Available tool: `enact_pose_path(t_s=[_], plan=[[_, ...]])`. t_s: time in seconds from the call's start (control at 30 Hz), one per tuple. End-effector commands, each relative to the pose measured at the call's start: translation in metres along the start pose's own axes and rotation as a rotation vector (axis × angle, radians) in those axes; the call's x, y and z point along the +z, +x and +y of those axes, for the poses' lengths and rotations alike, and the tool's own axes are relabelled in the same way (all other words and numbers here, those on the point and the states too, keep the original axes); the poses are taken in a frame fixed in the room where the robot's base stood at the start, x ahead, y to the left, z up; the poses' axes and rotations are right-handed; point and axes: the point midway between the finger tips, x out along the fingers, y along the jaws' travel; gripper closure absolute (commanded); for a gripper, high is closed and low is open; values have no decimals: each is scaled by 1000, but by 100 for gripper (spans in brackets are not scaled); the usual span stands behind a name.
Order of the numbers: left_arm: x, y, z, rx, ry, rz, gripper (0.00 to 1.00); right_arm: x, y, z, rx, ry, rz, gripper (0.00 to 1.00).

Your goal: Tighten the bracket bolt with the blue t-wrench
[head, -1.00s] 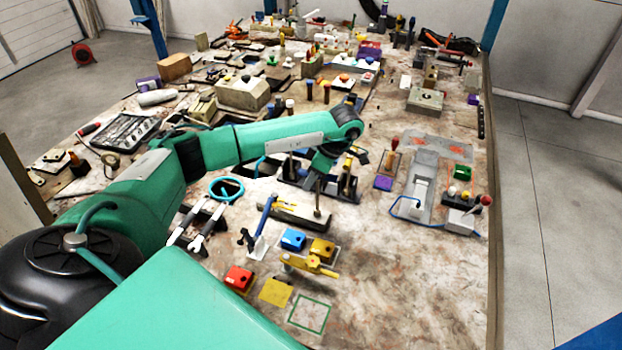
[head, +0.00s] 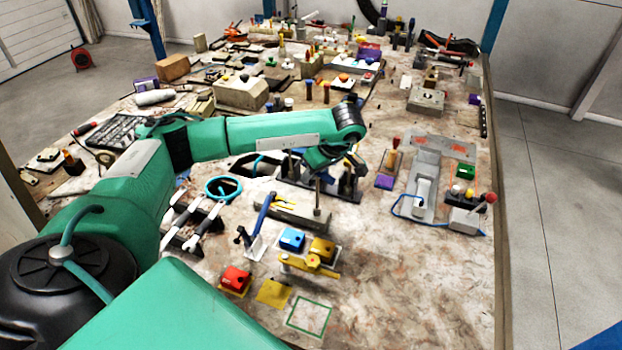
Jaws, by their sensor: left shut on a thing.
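My left gripper (head: 314,170) points down at the middle of the bench, under the wrist of my green arm. It is shut, but its fingers and the blue t-wrench in them are mostly hidden by the wrist and too small to make out. A thin upright shaft (head: 317,198) stands just below the gripper, over a long grey block (head: 288,212). I cannot tell whether this shaft belongs to the wrench. The bracket bolt cannot be made out. My right gripper is not in view.
A blue-handled lever (head: 263,212) stands left of the grey block. A dark rack (head: 347,186) stands close right of the gripper. The bench's front right is clear.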

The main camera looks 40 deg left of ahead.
Motion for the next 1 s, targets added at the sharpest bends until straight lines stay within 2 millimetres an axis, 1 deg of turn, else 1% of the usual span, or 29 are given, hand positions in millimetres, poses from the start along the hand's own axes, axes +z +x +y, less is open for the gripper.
enact_pose_path(t_s=[0.03,0.2,0.57,0.67,1.0], plan=[[1,2,1,18,36,9,100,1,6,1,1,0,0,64],[0,0,2,49,118,25,100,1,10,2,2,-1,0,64],[0,0,3,58,137,29,100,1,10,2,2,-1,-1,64],[0,1,4,84,196,42,100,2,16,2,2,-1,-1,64],[1,0,10,213,509,110,100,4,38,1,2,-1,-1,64]])
